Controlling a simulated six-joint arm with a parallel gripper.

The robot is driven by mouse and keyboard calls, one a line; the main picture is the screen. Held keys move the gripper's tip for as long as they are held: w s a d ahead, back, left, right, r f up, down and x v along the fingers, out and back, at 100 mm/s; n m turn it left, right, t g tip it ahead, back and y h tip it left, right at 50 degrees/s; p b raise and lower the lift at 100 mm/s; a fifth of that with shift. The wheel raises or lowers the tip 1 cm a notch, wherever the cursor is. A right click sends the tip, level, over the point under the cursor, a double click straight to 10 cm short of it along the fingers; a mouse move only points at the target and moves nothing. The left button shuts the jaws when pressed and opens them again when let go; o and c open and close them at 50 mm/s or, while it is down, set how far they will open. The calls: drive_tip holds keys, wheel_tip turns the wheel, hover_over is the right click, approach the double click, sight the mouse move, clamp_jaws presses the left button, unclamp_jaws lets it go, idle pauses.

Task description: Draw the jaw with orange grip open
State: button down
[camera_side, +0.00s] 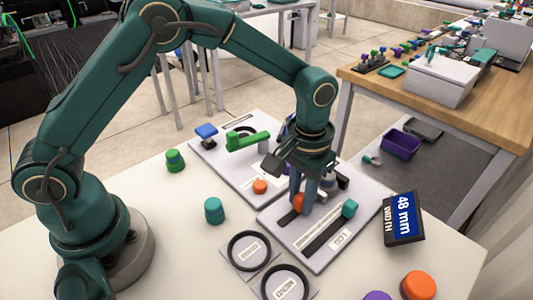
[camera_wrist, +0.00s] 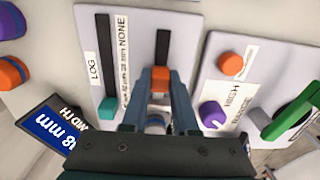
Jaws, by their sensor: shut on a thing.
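My gripper (camera_side: 304,194) is shut on the orange grip (camera_side: 298,203) on the light panel (camera_side: 270,224). In the wrist view the orange grip (camera_wrist: 160,76) sits between my two fingertips, at the near end of the visible part of a dark slot (camera_wrist: 162,45). The rest of that slot is hidden behind my gripper. A teal grip (camera_side: 349,208) stands in a parallel slot on the same panel, beside a label that seems to read LOG; it also shows in the wrist view (camera_wrist: 109,108). A display (camera_side: 404,218) reads 48 mm, with WIDTH beside it.
A second panel behind carries a green lever (camera_side: 248,141), an orange button (camera_side: 260,187) and a blue part (camera_side: 206,131); a purple knob (camera_wrist: 212,114) shows in the wrist view. Two black rings (camera_side: 249,251) lie in front. Loose green (camera_side: 175,161) and teal (camera_side: 214,211) pieces stand left.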

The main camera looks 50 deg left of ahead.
sight(286, 220)
drive_tip(key=shift+s, duration=1.85)
drive_tip(key=c, duration=0.7)
unclamp_jaws()
drive_tip(key=shift+r, duration=2.6)
